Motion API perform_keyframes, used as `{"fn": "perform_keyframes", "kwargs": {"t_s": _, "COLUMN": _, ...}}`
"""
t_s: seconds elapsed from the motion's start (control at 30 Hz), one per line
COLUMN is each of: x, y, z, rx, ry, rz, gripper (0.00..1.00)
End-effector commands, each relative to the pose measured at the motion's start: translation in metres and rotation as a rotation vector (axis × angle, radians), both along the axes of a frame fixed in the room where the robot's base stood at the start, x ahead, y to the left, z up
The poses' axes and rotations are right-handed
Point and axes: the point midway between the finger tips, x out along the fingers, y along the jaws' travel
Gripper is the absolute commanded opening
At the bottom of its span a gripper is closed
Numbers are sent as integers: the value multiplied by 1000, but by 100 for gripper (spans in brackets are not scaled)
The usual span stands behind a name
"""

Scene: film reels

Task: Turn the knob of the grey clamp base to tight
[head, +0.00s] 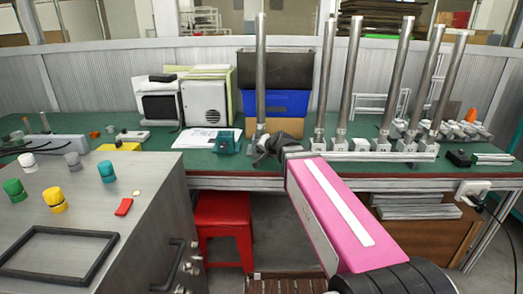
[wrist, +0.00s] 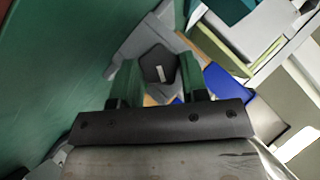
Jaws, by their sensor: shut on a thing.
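The grey clamp base (wrist: 135,42) shows in the wrist view, just beyond my fingers. Its dark knob (wrist: 157,62), with a small pale mark on its face, sits between my two green-tinted fingers. My gripper (wrist: 157,78) is shut on this knob. In the head view my gripper (head: 270,148) is a dark shape at the front edge of the green bench, at the foot of a tall upright metal pole (head: 260,65). There it hides most of the base and the knob. I cannot read the knob's turn from the pale mark.
A teal block (head: 227,142) and white papers (head: 193,139) lie left of my gripper. Stacked bins (head: 275,103) stand behind it. Several poles in grey bases stand to the right, close to my arm. A red stool (head: 222,213) and a metal console (head: 100,240) are in front.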

Motion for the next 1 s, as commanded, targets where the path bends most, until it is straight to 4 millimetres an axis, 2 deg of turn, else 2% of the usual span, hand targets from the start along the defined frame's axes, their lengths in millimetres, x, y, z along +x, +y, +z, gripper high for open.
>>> {"fn": "perform_keyframes", "kwargs": {"t_s": 0.6, "x": -1, "y": -4, "z": -8, "rx": 524, "ry": -14, "rz": 2, "gripper": 17}}
{"fn": "perform_keyframes", "kwargs": {"t_s": 1.0, "x": -1, "y": -4, "z": -10, "rx": 748, "ry": -22, "rz": 4, "gripper": 17}}
